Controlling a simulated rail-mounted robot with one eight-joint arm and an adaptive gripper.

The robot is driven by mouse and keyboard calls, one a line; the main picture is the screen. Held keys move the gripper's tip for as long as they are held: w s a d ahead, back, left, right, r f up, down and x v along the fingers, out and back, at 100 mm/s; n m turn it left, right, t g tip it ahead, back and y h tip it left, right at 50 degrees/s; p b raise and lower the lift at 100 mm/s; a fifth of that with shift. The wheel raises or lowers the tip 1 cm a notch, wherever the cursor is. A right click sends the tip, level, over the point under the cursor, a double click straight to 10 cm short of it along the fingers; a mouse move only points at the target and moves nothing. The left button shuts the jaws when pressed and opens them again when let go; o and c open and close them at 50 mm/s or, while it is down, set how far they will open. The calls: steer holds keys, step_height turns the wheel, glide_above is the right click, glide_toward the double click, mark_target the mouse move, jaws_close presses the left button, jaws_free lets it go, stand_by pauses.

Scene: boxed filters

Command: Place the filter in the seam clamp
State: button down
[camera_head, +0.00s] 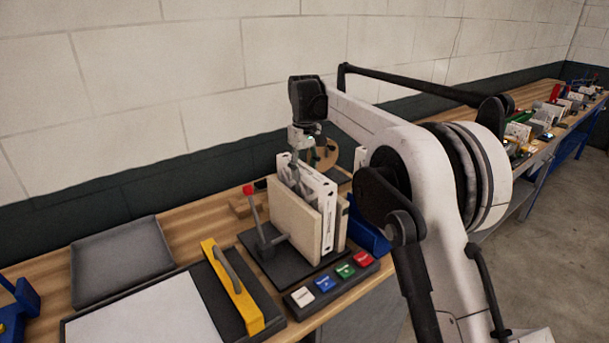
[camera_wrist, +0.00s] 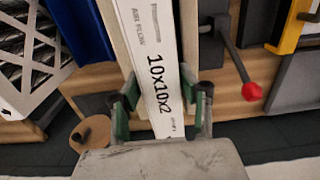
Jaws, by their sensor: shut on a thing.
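My gripper (camera_head: 296,176) is shut on a white cardboard-framed filter (camera_head: 319,188), gripping its narrow edge from above. In the wrist view, green finger pads (camera_wrist: 160,118) press both sides of the filter edge (camera_wrist: 166,70), printed "10x10x2" and "AIR FLOW". The filter stands upright between the beige boards of the seam clamp (camera_head: 291,222). The boards also flank it in the wrist view (camera_wrist: 119,38). The clamp's lever has a red knob (camera_head: 249,189) and stands raised.
A button panel (camera_head: 335,281) lies in front of the clamp. A yellow bar with a grey handle (camera_head: 233,285) and a grey tray (camera_head: 120,262) are to the left. Another filter (camera_wrist: 28,50) in a blue holder stands beside the clamp. A wall runs behind the bench.

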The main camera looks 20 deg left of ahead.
steer(key=shift+f, duration=0.8)
steer(key=shift+f, duration=0.15)
steer(key=c, duration=1.1)
jaws_free()
steer(key=shift+c, duration=0.2)
step_height(320, 180, up, 12)
steer(key=shift+r+b, duration=0.25)
steer(key=shift+b, duration=0.25)
